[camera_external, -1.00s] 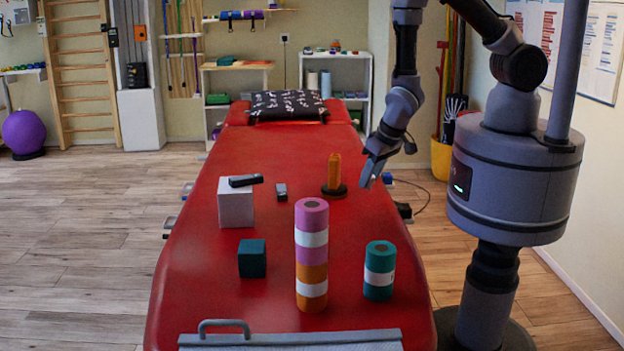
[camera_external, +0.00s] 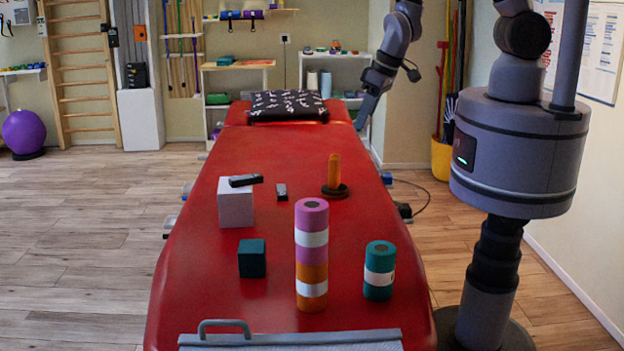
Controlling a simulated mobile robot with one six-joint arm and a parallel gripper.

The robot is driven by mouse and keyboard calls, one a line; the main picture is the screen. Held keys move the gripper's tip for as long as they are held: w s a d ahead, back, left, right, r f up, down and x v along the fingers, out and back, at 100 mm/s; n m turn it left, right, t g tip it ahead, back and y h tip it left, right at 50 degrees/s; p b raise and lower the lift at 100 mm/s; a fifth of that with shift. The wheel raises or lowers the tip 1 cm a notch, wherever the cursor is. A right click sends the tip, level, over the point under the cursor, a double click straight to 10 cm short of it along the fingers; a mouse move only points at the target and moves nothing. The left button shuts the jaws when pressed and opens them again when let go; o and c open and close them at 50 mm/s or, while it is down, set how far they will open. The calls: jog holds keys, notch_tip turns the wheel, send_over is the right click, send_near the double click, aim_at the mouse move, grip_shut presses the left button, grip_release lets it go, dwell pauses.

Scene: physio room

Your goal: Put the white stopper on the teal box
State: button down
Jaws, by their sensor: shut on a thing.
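The teal box (camera_external: 252,258) is a small dark teal cube on the red treatment table, left of the centre, with nothing on top of it. My gripper (camera_external: 361,122) points down beyond the far right edge area of the table, near the white shelf. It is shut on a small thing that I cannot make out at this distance. I cannot pick out the white stopper anywhere on the table.
A black patterned pillow (camera_external: 288,105) lies at the far end.

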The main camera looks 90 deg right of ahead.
jog(key=w+a+f+n+y+b, duration=0.2)
jog(key=w+f+n+b, duration=0.2)
jog(key=f+n+b, duration=0.4)
jog(key=w+a+f+n+y+b, duration=0.15)
jog(key=w+a, duration=0.25)
jog(key=a, duration=0.6)
jog(key=w+a+f+n, duration=0.1)
jog(key=w+a+f, duration=0.3)
jog(key=a, duration=0.5)
jog(key=b, duration=0.2)
send_over(244, 248)
jog(key=s, duration=0.2)
jog(key=shift+w+d+f, duration=0.15)
jog(key=shift+d+f, duration=0.2)
jog(key=shift+d, duration=0.05)
notch_tip(244, 248, down, 4)
jog(key=shift+w+r+b, duration=0.1)
jog(key=shift+r+b, duration=0.1)
jog(key=shift+b, duration=0.7)
jog(key=shift+r, duration=0.15)
jog(key=c, duration=1.1)
grip_release()
